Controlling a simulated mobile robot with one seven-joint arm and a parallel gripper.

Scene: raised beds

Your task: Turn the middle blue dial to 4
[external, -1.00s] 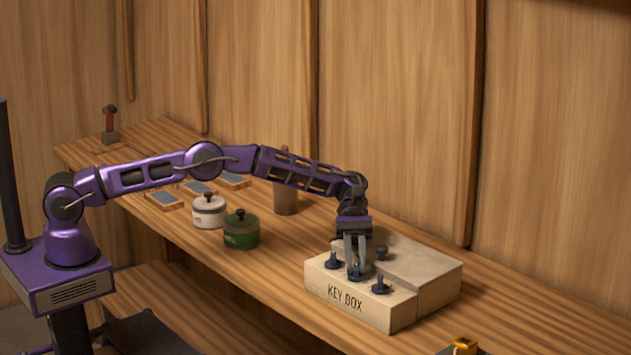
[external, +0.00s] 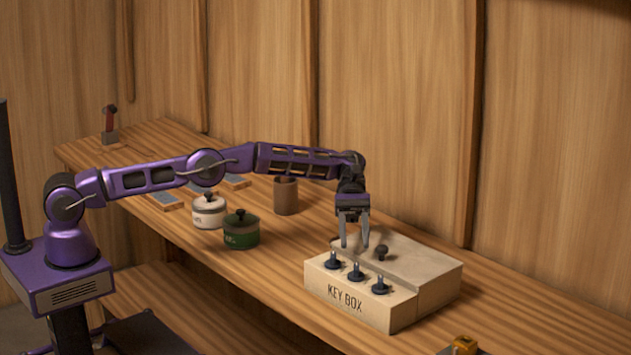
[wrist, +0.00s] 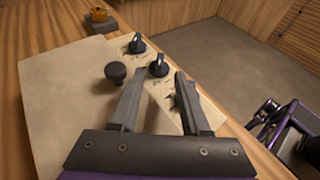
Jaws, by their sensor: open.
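The key box (external: 345,296) is a pale box on the bench with three blue dials in a row along its front top. The middle blue dial (external: 355,272) stands between the left dial (external: 333,261) and the right dial (external: 380,286). My gripper (external: 354,246) is open and empty, above the middle dial and apart from it. In the wrist view the middle dial (wrist: 158,67) shows beyond the gap between my fingertips (wrist: 160,76), and another dial (wrist: 137,44) lies farther off. The numbers around the dials are too small to read.
A dark round knob (external: 381,253) stands on the box's lid (external: 425,264) behind the dials. A green pot (external: 241,232), a white pot (external: 209,212) and a brown cup (external: 286,196) stand to the left. A yellow object (external: 464,345) lies near the front edge.

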